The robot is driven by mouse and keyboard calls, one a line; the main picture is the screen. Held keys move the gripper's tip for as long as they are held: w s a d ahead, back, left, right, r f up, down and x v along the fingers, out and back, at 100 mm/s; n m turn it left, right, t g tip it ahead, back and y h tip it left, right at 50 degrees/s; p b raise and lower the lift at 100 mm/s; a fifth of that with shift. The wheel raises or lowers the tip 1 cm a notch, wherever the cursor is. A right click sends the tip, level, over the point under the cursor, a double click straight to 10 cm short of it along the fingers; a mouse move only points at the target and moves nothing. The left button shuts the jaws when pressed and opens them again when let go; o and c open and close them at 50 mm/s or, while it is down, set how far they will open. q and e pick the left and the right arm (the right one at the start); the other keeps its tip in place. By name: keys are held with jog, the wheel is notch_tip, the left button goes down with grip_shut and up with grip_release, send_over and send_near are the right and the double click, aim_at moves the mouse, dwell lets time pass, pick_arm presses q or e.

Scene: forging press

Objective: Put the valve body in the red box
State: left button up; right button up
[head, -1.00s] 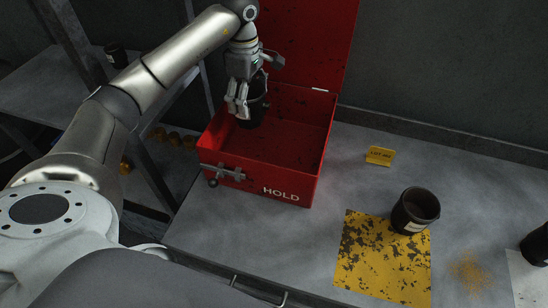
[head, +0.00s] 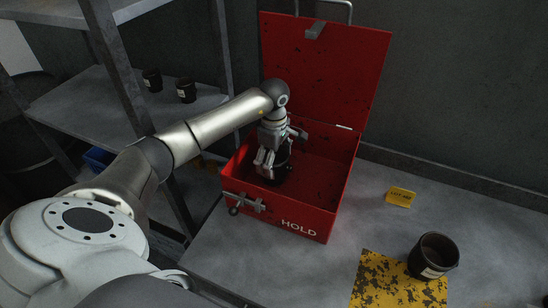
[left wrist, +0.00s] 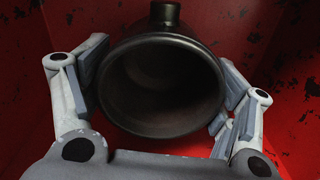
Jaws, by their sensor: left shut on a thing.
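The valve body (head: 282,170) is a dark, round, hollow part. My left gripper (head: 266,160) is shut on it inside the open red box (head: 317,222), near the box's left side. In the left wrist view, the valve body (left wrist: 162,88) shows its wide round mouth and a short stub at the top. The fingers of my left gripper (left wrist: 160,105) lie on both sides of it, with red box walls around. I cannot tell whether the valve body touches the box floor. My right gripper is not in view.
The box lid (head: 325,75) stands open at the back. A dark cup-like part (head: 433,257) stands on a worn yellow mat (head: 385,285) at the right. Shelves (head: 75,105) with two small dark cups are at the left.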

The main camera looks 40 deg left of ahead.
pick_arm(q)
jog(key=shift+f, duration=0.1)
jog(key=shift+f, duration=0.1)
jog(key=o, duration=1.6)
